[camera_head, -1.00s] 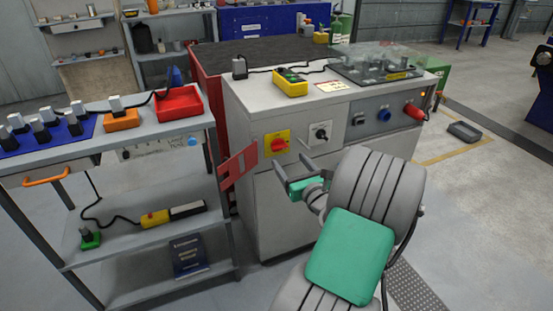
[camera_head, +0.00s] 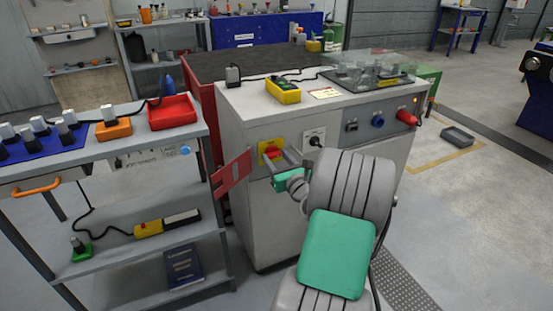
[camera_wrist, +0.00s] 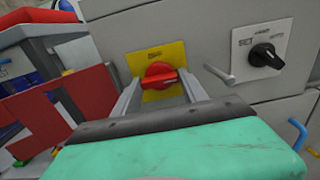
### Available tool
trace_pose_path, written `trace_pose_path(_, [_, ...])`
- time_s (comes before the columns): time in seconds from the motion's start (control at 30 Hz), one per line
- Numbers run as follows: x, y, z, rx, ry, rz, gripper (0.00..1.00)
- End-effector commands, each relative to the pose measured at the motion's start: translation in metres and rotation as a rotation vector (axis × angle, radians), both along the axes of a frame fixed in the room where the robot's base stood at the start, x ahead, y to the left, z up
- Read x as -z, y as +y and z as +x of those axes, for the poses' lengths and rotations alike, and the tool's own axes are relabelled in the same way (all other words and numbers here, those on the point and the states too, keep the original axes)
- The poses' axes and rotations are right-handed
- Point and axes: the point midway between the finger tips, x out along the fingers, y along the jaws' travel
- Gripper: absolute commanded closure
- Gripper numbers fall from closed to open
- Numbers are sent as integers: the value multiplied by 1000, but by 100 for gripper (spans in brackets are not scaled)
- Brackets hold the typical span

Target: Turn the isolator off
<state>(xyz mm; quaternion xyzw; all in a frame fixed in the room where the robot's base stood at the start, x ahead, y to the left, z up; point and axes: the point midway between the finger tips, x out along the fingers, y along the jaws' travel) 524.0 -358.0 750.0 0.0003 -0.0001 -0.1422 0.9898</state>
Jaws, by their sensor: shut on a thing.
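The isolator is a red rotary handle (camera_head: 270,152) on a yellow plate on the front of the grey cabinet (camera_head: 255,205). In the wrist view the red handle (camera_wrist: 158,74) lies roughly level across the yellow plate (camera_wrist: 178,54). My gripper (camera_head: 277,158) reaches the handle from the front right. In the wrist view my gripper (camera_wrist: 160,85) has one finger at each end of the handle and is shut on it. The fingers partly cover the plate's lower part, and its markings are too small to read.
A black rotary switch (camera_wrist: 266,56) on a white plate sits right of the isolator, with a grey bar handle (camera_wrist: 219,73) between them. A red slotted panel (camera_head: 231,175) stands out at the cabinet's left edge. A shelf trolley (camera_head: 150,142) stands at left.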

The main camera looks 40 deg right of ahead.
Motion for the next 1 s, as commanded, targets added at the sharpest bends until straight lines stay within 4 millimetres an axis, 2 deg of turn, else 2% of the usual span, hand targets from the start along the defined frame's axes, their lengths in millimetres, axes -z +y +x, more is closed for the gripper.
trace_pose_path(0.07, [0,0,0,1,0,0,62])
trace_pose_path(0.4, [0,0,0,1,0,-1,89])
trace_pose_path(0.73, [0,0,0,1,11,-34,90])
trace_pose_path(1.0, [0,0,-1,2,53,-177,90])
